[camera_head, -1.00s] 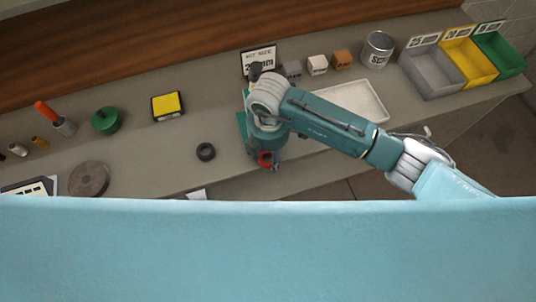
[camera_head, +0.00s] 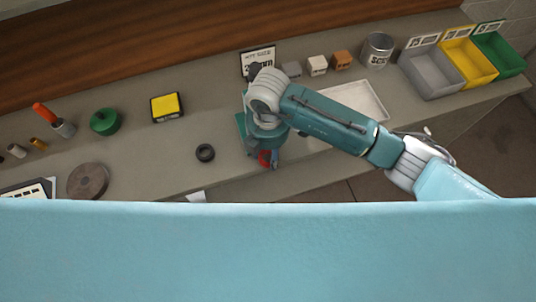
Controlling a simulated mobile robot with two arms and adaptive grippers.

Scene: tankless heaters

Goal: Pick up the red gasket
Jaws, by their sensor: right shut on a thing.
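The red gasket (camera_head: 264,158) shows as a small red patch at the lower end of my right arm, near the front part of the bench. My right gripper (camera_head: 268,161) is shut on it; the fingers and the wrist hide much of the gasket. I cannot tell whether the gasket still touches the bench or what lies under it. My left gripper is not in view.
A black ring (camera_head: 205,152) lies left of the gripper. A white tray (camera_head: 371,99) is partly behind my arm. Grey (camera_head: 434,76), yellow (camera_head: 470,63) and green (camera_head: 499,54) bins and a can (camera_head: 377,49) stand at right. The bench between the ring and yellow-topped box (camera_head: 167,106) is clear.

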